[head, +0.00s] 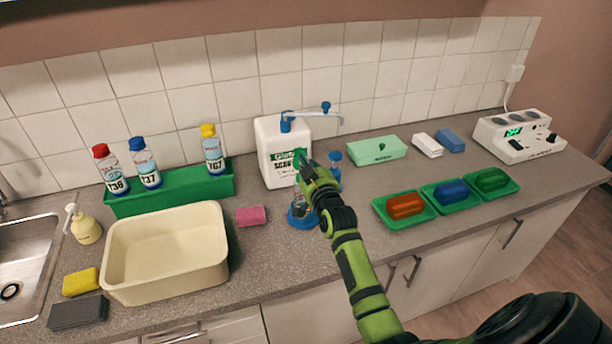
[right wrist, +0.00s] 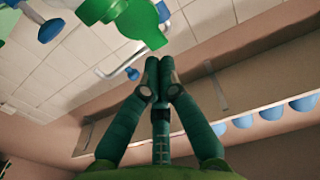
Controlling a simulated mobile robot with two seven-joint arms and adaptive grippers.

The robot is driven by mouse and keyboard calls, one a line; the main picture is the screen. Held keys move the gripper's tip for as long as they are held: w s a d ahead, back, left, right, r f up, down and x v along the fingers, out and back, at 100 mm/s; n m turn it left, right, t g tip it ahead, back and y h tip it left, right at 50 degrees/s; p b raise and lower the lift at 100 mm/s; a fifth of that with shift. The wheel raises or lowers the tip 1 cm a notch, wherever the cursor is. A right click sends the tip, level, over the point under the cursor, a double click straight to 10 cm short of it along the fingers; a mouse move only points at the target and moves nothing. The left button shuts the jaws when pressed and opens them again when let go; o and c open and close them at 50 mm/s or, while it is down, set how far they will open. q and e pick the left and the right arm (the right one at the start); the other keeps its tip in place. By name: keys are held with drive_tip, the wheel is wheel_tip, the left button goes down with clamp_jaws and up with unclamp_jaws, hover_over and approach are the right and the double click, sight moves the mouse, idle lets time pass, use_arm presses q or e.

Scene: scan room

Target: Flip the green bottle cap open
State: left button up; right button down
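The green bottle cap (right wrist: 120,18) shows at the top of the right wrist view. A rounded green part of it sticks out toward my fingertips. My right gripper (right wrist: 159,62) has its two fingers together with nothing visible between them, just below the cap in that view. I cannot tell whether they touch it. In the head view my right gripper (head: 304,160) is in front of the white pump canister, above a clear bottle-like item with a blue base (head: 302,220). My arm and gripper hide most of this item, and the cap cannot be made out clearly there. My left gripper is not in view.
The white canister (head: 270,140) with a blue pump stands close behind my gripper. A small blue-topped item (head: 335,158) is just right of it. Trays with coloured blocks (head: 405,206) lie to the right, and a cream basin (head: 165,285) is to the left.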

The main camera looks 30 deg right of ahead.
drive_tip(key=s, duration=0.1)
drive_tip(key=s+r+p, duration=0.1)
drive_tip(key=s+a, duration=0.1)
drive_tip(key=s, duration=0.1)
drive_tip(key=shift+r, duration=0.2)
idle(0.5)
